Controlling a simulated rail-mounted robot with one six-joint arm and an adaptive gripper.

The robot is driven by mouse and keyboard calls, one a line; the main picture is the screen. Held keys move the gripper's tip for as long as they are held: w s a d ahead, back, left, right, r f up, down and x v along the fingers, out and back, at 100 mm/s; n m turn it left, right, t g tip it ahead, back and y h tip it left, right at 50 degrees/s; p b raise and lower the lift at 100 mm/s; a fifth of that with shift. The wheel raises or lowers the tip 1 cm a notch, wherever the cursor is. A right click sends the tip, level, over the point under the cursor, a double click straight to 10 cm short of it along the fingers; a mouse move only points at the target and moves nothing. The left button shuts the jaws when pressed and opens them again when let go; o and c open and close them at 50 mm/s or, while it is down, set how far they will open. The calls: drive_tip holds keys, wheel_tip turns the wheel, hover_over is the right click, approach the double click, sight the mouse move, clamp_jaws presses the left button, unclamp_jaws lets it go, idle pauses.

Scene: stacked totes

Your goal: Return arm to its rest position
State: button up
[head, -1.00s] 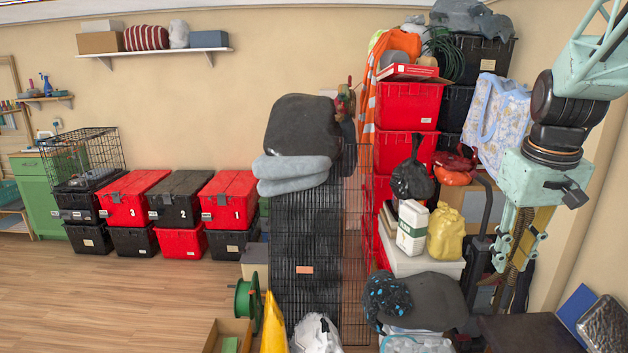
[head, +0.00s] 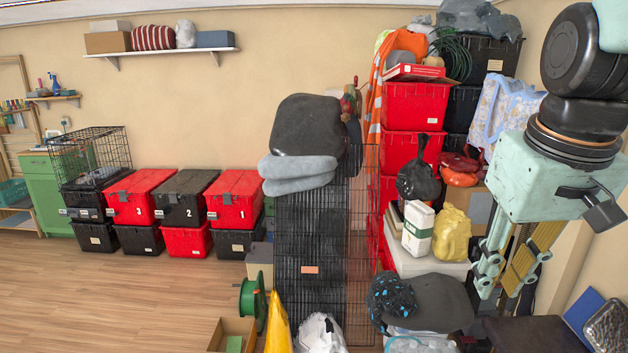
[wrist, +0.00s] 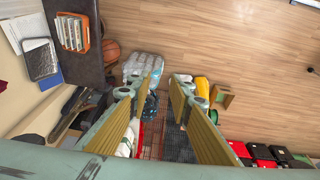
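My gripper (head: 500,284) hangs at the right of the head view with its fingers pointing down, in front of the wall and the stacked totes. In the wrist view my gripper (wrist: 165,82) shows two fingers with yellow pads standing apart, with nothing held between them. The gap between the fingers looks out over the clutter and the floor. The upper part of my arm runs out of the head view at the top right.
Red totes (head: 415,105) are stacked behind, left of my gripper. A yellow bag (head: 452,235) and a white container (head: 418,228) stand on a white box close by. A black wire cage (head: 310,250) stands further left. Open wood floor (head: 120,300) lies at the left.

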drive_tip(key=s+a, duration=0.4)
drive_tip(key=s, duration=0.3)
drive_tip(key=s+a+t, duration=0.1)
drive_tip(key=s+a, duration=0.2)
drive_tip(key=s, duration=0.5)
drive_tip(key=shift+s+a+f+y, duration=0.25)
drive_tip(key=shift+a+f+y, duration=0.05)
drive_tip(key=shift+a+f, duration=0.05)
